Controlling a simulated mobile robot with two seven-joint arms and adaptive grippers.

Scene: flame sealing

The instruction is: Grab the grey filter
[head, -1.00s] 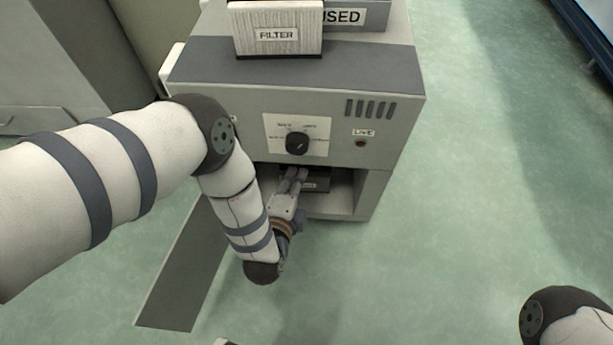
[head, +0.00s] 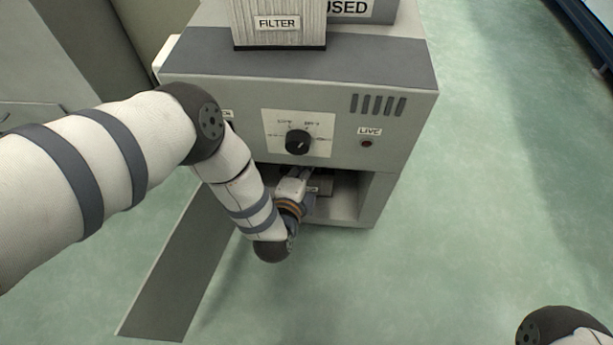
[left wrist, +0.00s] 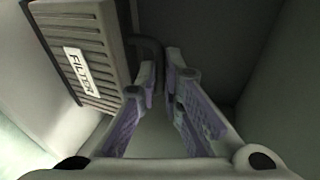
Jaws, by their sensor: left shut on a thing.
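The grey filter (left wrist: 85,60) is a ribbed dark box with a white FILTER label. It is inside the cabinet's lower opening, at the left of the left wrist view, and part of it shows in the head view (head: 322,187). A dark handle (left wrist: 150,50) loops out from its side. My left gripper (left wrist: 160,72) is shut on this handle, with the filter body beside the fingers. In the head view my left gripper (head: 304,178) reaches into the opening, its fingertips partly hidden under the upper edge. My right gripper is out of view; only part of that arm shows at bottom right.
A pale pleated filter (head: 255,35) and a USED bin (head: 385,10) stand on top. The floor at right is clear.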

